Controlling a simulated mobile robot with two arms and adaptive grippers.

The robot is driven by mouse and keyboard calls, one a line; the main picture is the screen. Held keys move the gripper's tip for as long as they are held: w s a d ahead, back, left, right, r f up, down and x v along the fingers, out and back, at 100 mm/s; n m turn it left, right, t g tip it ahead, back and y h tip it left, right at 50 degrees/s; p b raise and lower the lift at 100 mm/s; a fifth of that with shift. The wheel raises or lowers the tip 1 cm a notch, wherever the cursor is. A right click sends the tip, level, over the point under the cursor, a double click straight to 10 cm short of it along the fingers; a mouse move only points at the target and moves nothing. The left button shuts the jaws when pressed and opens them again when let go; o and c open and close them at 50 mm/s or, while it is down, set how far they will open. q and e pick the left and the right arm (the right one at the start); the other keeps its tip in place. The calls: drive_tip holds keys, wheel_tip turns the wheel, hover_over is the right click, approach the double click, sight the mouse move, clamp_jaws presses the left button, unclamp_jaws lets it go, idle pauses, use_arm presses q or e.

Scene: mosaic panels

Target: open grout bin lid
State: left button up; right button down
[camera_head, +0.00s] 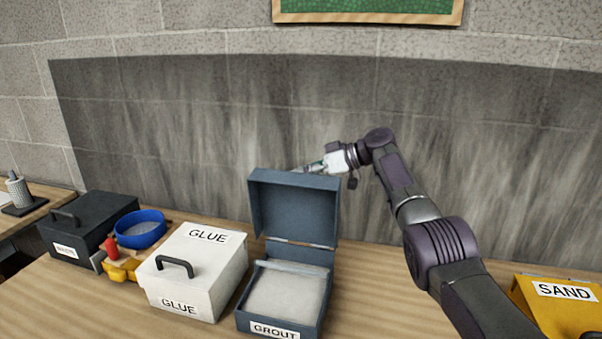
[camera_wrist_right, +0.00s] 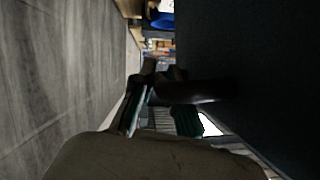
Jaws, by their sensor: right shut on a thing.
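The grout bin (camera_head: 323,305) is a dark blue-grey box with a GROUT label, standing on the bench in the head view. Its lid (camera_head: 295,212) stands open, about upright at the back edge, and pale grout (camera_head: 285,294) shows inside. My right gripper (camera_head: 308,168) is behind the lid's top edge, its fingertips partly hidden by the lid. In the right wrist view, the fingers (camera_wrist_right: 165,98) are shut on the dark lid handle (camera_wrist_right: 205,91), which sticks out from the dark lid face (camera_wrist_right: 260,70). My left gripper is not in view.
A white GLUE bin (camera_head: 213,262) stands just left of the grout bin. Further left are a blue bowl (camera_head: 141,230), yellow and red items and a black bin (camera_head: 95,215). A yellow SAND bin (camera_head: 545,308) is at right. The wall is close behind.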

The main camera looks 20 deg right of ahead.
drive_tip(key=c, duration=1.5)
unclamp_jaws()
drive_tip(key=shift+f, duration=0.3)
drive_tip(key=shift+o, duration=0.3)
drive_tip(key=shift+d+r, duration=0.1)
drive_tip(key=shift+r, duration=0.05)
drive_tip(key=v, duration=1.1)
drive_tip(key=shift+s+d, duration=0.15)
drive_tip(key=shift+d, duration=0.25)
drive_tip(key=shift+r, duration=0.2)
